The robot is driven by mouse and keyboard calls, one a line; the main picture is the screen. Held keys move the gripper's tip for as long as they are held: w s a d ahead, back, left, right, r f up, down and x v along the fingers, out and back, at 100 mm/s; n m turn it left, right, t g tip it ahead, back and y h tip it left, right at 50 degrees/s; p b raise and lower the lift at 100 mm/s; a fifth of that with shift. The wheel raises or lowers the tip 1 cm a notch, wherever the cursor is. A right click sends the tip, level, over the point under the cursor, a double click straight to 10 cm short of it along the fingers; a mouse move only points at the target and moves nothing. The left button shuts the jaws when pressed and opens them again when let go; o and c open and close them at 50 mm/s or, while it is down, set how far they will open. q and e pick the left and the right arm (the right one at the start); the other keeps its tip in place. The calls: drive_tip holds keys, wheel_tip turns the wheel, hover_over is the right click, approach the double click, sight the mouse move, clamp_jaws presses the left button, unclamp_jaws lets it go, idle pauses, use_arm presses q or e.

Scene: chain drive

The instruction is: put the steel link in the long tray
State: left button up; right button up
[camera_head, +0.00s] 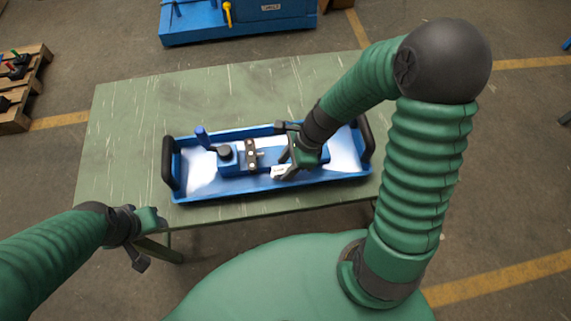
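The long tray (328,178) is blue with black end handles and stands on the green table. A dark bar with several pale round spots (250,154), which looks like the steel link, lies inside the tray, left of its middle and on or against a blue piece. My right gripper (284,150) is over the tray, just right of the bar and apart from it. My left gripper (148,241) is off the table's front edge, fingers apart and empty, away from the tray.
The green table (125,140) is clear around the tray. A blue machine (240,22) stands behind, and a wooden pallet (22,95) is at the far left.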

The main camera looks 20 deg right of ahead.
drive_tip(key=shift+s, duration=0.1)
drive_tip(key=shift+r, duration=0.2)
drive_tip(key=s+d+r+n+h+p, duration=0.1)
drive_tip(key=r+n, duration=0.3)
drive_tip(key=n, duration=0.6)
drive_tip(key=s+d+r+n+t+h+p, duration=0.1)
drive_tip(key=s+r+n+h, duration=0.1)
drive_tip(key=n, duration=0.9)
wheel_tip(320, 180, up, 3)
drive_tip(key=shift+s+f+h+p, duration=0.15)
drive_tip(key=shift+s+h+p, duration=0.25)
drive_tip(key=shift+h, duration=0.2)
drive_tip(key=shift+d, duration=0.3)
drive_tip(key=shift+a, duration=0.1)
